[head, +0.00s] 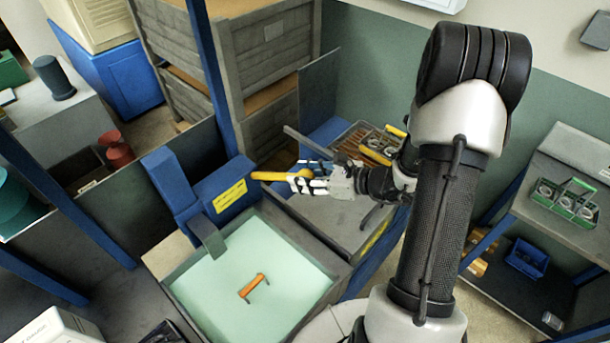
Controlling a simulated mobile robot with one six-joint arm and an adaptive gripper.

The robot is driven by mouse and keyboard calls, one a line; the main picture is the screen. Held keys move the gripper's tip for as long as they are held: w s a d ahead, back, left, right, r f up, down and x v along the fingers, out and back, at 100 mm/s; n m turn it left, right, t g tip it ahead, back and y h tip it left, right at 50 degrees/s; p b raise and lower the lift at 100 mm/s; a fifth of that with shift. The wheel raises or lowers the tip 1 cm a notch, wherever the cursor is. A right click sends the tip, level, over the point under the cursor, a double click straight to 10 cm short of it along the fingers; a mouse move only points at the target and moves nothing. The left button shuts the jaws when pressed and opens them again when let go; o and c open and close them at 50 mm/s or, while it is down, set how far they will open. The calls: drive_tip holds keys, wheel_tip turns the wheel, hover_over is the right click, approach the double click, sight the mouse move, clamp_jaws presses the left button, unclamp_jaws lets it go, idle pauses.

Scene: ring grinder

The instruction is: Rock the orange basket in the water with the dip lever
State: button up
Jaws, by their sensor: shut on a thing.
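The water tank (320,305) stands at the lower middle of the head view, filled with pale green water (225,270). The orange handle (252,288) of the basket shows in the water; the rest of the basket is hidden under the cloudy surface. The dip lever (268,176) has a yellow-orange grip and sticks out to the right of the blue machine housing behind the tank. My gripper (302,180) is shut on the lever's grip near its right end, above the tank's back right edge.
The blue housing (205,195) with a yellow label stands at the tank's back edge. A tray (362,140) of brown and yellow parts lies behind my gripper. A blue post (210,80) rises behind the housing. A shelf with a green carrier (572,200) stands at right.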

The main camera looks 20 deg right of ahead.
clamp_jaws()
drive_tip(key=s+d+f+t+y+b, duration=0.1)
drive_tip(key=s+f+b, duration=0.4)
drive_tip(key=f+b, duration=0.5)
drive_tip(key=d+t+b, duration=0.1)
drive_tip(key=b, duration=0.2)
drive_tip(key=shift+f+n, duration=0.15)
drive_tip(key=shift+n, duration=0.15)
drive_tip(key=shift+w, duration=0.1)
drive_tip(key=o, duration=1)
unclamp_jaws()
drive_tip(key=shift+d, duration=0.1)
drive_tip(key=v, duration=1.2)
